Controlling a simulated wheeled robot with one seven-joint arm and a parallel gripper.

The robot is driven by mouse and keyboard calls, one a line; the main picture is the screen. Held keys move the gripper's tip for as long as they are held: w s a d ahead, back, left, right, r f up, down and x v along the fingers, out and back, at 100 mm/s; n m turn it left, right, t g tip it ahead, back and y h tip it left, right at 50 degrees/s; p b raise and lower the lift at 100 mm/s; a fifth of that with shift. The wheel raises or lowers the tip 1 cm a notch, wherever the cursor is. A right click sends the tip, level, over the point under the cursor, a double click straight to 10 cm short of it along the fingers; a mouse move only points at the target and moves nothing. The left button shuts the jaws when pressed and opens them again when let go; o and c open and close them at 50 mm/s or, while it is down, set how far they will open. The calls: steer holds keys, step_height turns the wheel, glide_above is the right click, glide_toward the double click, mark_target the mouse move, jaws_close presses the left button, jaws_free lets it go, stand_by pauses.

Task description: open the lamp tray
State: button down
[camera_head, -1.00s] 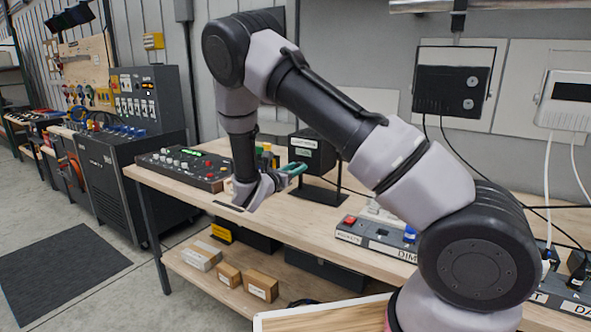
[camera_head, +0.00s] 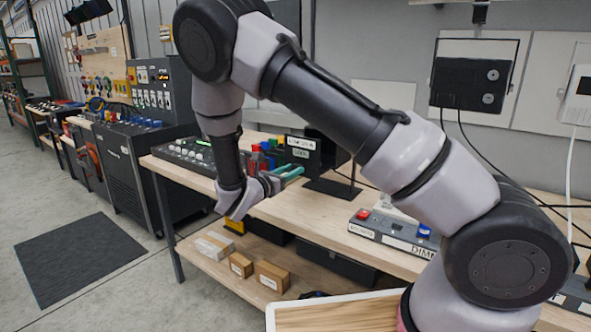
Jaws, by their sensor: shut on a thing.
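A black box with white labels (camera_head: 301,145), which I take to be the lamp tray's unit, stands on the wooden bench behind my gripper. The small lettering is hard to read. A dark body shows to the right of the labelled face, partly behind my arm. My gripper (camera_head: 290,174) has teal fingers and is at the near side of this box, low in front of the labels. It is shut on what seems to be the tray's handle. The grip itself is too small to see clearly, and my arm crosses in front of the bench.
Small red, green, blue and yellow things (camera_head: 263,157) stand just left of the box. A control console (camera_head: 188,154) lies at the bench's left end, a labelled dimmer unit (camera_head: 390,234) at the right. Cartons (camera_head: 272,276) sit on the lower shelf.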

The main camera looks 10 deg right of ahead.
steer(key=c, duration=0.5)
jaws_free()
steer(key=v, duration=1.1)
steer(key=shift+w, duration=0.1)
steer(key=s+d+r+m+g+y, duration=0.1)
steer(key=s+d+r+m+g, duration=0.1)
steer(key=d+r+m+g, duration=0.25)
steer(key=s+d+r+m+g+y, duration=0.1)
steer(key=s+d+r+m+g, duration=0.1)
steer(key=d+m+g, duration=0.45)
steer(key=s+d+r+m+g+y, duration=0.1)
steer(key=s+d+r+m, duration=0.2)
steer(key=d, duration=0.4)
steer(key=s+d+r+m+t+y, duration=0.1)
steer(key=s+r+m+t+y, duration=0.1)
steer(key=s+r+m+y, duration=0.1)
steer(key=s+d+r+m+t+y, duration=0.2)
steer(key=s+r+m+y, duration=0.2)
steer(key=r+m, duration=0.3)
steer(key=s+d+r+m+t+y, duration=0.1)
steer(key=s+d+r+m+y, duration=0.1)
steer(key=s+r+m+y, duration=0.2)
steer(key=shift+s+r+m+t, duration=0.25)
steer(key=shift+r+m, duration=0.2)
steer(key=shift+m, duration=0.5)
steer(key=shift+s+r+m+t, duration=0.2)
steer(key=shift+r+m, duration=0.3)
steer(key=shift+m, duration=0.45)
